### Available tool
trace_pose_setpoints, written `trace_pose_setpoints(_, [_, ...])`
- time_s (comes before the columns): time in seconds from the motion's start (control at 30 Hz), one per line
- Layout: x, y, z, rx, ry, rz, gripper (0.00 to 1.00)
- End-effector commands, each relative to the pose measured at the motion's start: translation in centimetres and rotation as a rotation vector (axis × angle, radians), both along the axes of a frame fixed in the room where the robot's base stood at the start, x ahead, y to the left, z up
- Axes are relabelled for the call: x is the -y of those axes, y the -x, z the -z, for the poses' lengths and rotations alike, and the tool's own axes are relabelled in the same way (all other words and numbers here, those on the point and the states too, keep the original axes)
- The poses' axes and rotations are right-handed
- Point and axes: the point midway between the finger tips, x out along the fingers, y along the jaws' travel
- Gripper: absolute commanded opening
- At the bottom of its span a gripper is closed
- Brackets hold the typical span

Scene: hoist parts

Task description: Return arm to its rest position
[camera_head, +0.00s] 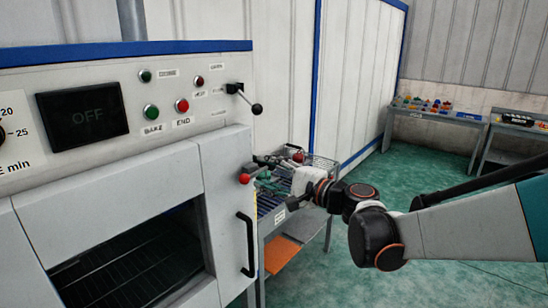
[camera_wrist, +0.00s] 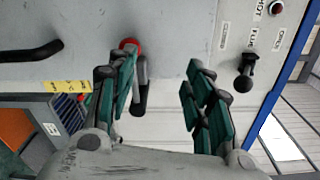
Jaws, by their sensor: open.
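My gripper (camera_wrist: 160,105) is open and empty in the wrist view, its green-padded fingers spread apart in front of the oven's side panel. A lever with a red knob (camera_wrist: 129,44) shows just beyond the left finger, partly hidden by it; I cannot tell whether they touch. In the head view my arm reaches in from the right, and my gripper (camera_head: 268,180) is beside the oven's right edge, close to the red knob (camera_head: 244,179). The fingers are small and partly lost against the clutter behind them.
The grey oven (camera_head: 100,190) fills the left, with a dark opening, a black door handle (camera_head: 246,244) and a black-knobbed lever (camera_head: 256,108). A cart (camera_head: 325,162) stands just behind my gripper. Tables with small parts (camera_head: 430,112) stand at the far right. Green floor (camera_head: 330,275) is open below my arm.

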Motion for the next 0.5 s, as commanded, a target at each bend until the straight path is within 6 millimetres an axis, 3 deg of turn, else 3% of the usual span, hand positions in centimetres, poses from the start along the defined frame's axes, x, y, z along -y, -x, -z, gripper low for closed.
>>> trace_pose_setpoints(0.27, [2.8, 7.6, 4.6, 0.070, 0.425, -0.024, 0.47])
trace_pose_setpoints(0.5, [7.4, 14.8, 10.0, 0.116, 0.826, -0.067, 0.47])
